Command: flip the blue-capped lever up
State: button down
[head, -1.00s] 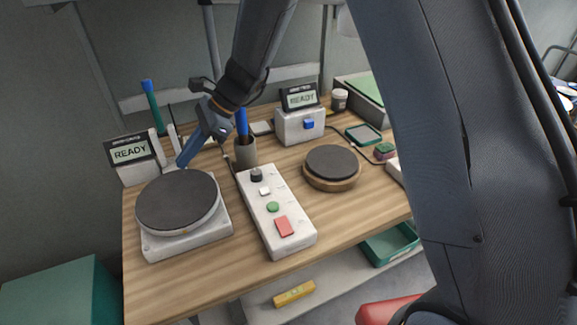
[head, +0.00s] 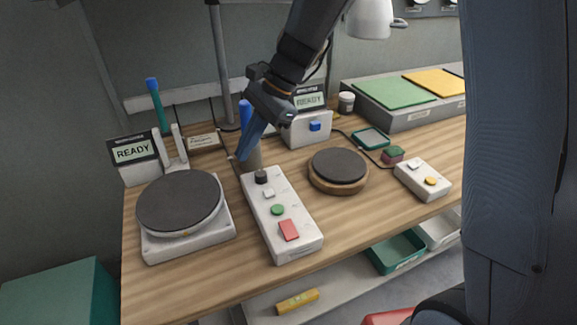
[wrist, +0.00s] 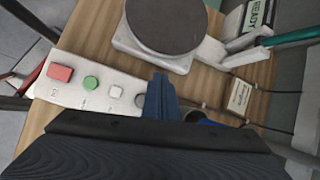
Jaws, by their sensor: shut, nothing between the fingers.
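The lever (head: 158,108) is a teal rod with a blue cap (head: 152,84). It stands up, leaning slightly left, between white brackets (head: 173,150) behind the left round dark plate (head: 180,202). In the wrist view the teal rod (wrist: 290,37) enters from the right edge, and its cap is out of frame. My gripper (head: 241,159) is shut and empty, to the right of the lever and clear of it. It is in front of a grey cup and above the far end of the button box. The wrist view shows the closed fingers (wrist: 161,82) near the dark knob.
A white button box (head: 290,247) lies right of the plate base. A grey cup (head: 254,157) holding a blue-topped item stands close behind my gripper. READY displays (head: 133,151) stand left and centre. A small label (head: 204,142) sits right of the lever.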

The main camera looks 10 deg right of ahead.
jog(key=s+d+f+n+h, duration=0.1)
jog(key=d, duration=0.2)
jog(key=s+d+f+n, duration=0.1)
jog(key=s+d, duration=0.1)
jog(key=d, duration=0.1)
jog(key=s+d+f+n+t+h, duration=0.1)
jog(key=d, duration=0.3)
jog(key=shift+s+n+h, duration=0.3)
jog(key=shift+s+n, duration=0.05)
jog(key=shift+n, duration=0.05)
jog(key=s+d+f+n+t+h, duration=0.1)
jog(key=s+d+f+n+h, duration=0.1)
jog(key=s+d+n, duration=0.5)
jog(key=s+d+h, duration=0.1)
jog(key=s+d, duration=0.1)
jog(key=d, duration=0.4)
jog(key=shift+s+f+n+t+h, duration=0.2)
jog(key=shift+n+t+h, duration=0.1)
jog(key=shift+n, duration=0.1)
